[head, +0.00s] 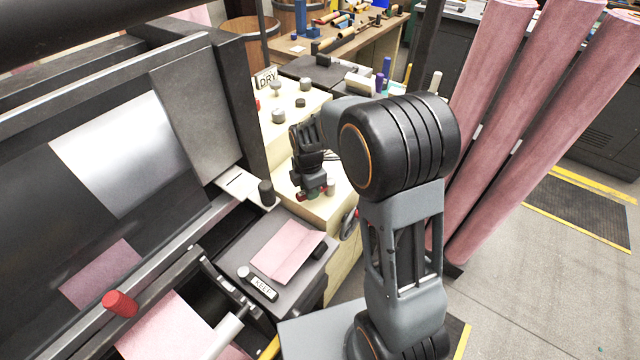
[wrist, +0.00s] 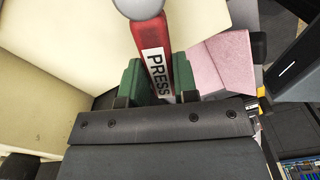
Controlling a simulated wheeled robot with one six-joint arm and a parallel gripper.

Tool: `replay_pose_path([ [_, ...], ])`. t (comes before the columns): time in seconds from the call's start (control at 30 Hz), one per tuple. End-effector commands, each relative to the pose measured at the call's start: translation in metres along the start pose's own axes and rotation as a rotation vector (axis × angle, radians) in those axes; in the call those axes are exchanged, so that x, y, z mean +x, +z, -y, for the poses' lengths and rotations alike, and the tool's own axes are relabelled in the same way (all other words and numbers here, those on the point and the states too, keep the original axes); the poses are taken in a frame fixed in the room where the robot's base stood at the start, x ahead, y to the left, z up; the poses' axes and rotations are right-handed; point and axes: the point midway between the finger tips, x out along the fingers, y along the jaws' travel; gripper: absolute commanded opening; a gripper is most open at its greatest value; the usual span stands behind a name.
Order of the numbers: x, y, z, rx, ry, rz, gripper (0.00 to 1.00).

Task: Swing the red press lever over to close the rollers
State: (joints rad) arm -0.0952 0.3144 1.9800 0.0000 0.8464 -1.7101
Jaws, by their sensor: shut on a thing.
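The red press lever (wrist: 150,45) carries a white PRESS label and has a grey rounded knob at its end. It stands between the green finger pads of my gripper (wrist: 157,82), which is shut on it below the knob. In the head view my gripper (head: 314,190) is beside the cream cabinet, and most of the lever is hidden there. A large shiny metal roller surface (head: 125,150) shows in the dark machine at left. I cannot tell how far apart the rollers are.
A separate red knob (head: 119,303) is at lower left. Tall pink felt rolls (head: 490,90) stand at right. Knobs (head: 278,115) stand on the cream cabinet (head: 345,205). Open floor (head: 560,290) lies at lower right.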

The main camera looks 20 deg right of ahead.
Motion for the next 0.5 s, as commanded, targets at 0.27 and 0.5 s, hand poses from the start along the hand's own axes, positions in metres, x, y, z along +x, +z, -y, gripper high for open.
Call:
replay_pose_path([
  [0.27, -0.0004, -0.0068, 0.0007, -0.039, -0.001, 0.001, 0.00],
  [0.5, -0.0005, -0.0063, 0.0007, -0.037, -0.001, 0.000, 0.00],
])
